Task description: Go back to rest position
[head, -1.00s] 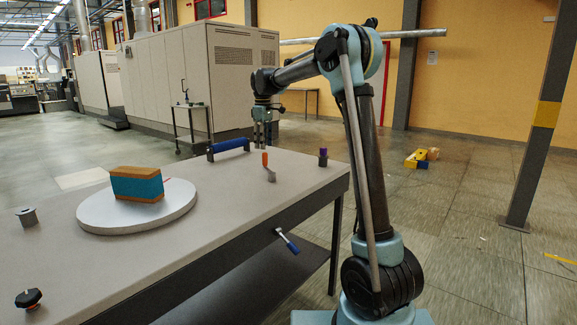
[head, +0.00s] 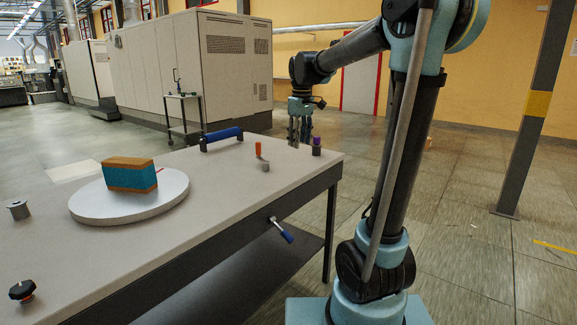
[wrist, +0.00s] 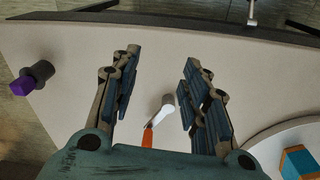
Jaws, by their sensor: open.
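My gripper (head: 299,142) hangs at the far edge of the worktable (head: 240,190), fingers down, near a purple-topped grey piece (head: 316,147). In the wrist view the gripper (wrist: 162,62) has its two fingers wide apart with nothing between them. An orange-handled tool with a grey cylindrical end (head: 264,166) stands on the table to the left of it. That tool (wrist: 166,104) shows below the gap between the fingers in the wrist view, apart from them. The purple-topped piece (wrist: 28,82) is at the left there.
A white round plate (head: 160,206) carries a brown-and-teal block (head: 130,174). A blue-handled bar (head: 221,135) lies at the back edge. A grey cylinder (head: 18,209) and a black knob (head: 22,291) sit at the left. A blue-handled lever (head: 281,229) sticks out from the table's front side.

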